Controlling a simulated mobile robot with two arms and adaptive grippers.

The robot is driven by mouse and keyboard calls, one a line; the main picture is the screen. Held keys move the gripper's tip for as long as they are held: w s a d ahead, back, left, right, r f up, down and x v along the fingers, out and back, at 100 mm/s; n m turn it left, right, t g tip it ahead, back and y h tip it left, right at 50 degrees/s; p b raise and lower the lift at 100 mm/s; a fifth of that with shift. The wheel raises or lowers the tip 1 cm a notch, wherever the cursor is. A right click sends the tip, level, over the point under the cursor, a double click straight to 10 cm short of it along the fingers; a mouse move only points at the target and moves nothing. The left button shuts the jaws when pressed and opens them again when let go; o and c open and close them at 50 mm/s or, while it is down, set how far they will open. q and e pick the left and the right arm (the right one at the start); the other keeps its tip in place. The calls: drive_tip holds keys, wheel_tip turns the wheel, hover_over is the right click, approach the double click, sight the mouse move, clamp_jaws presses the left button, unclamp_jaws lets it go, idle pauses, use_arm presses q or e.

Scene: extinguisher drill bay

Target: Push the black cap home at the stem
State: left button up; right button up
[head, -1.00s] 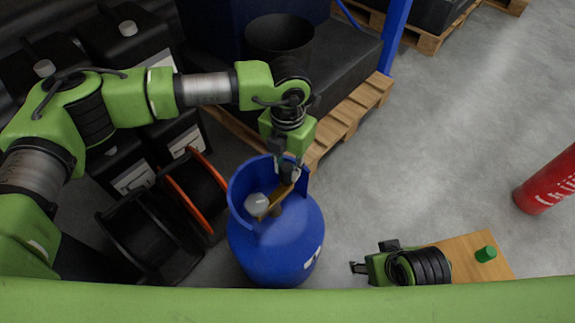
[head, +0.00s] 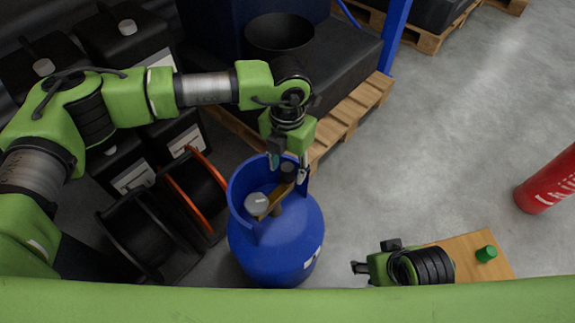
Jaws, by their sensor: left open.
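The blue gas cylinder (head: 277,252) stands upright on the floor at the centre of the head view. Inside its collar are a brass valve (head: 278,203), a grey knob (head: 257,203) and the black cap (head: 288,171) at the valve's far end. My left gripper (head: 288,168) is open above the collar, with one finger on each side of the black cap. I cannot tell whether the cap is fully seated, as its lower edge is too small to see. My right gripper (head: 359,267) is low, right of the cylinder, pointing left; its jaw opening is unclear.
A wooden board (head: 465,248) with a green cap (head: 486,254) is at the lower right. A red extinguisher (head: 549,184) is at the right edge. Cable reels (head: 150,238) stand left of the cylinder, and a pallet (head: 345,122) lies behind it.

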use_arm(q)
wheel_tip(320, 180, up, 12)
idle(0.4)
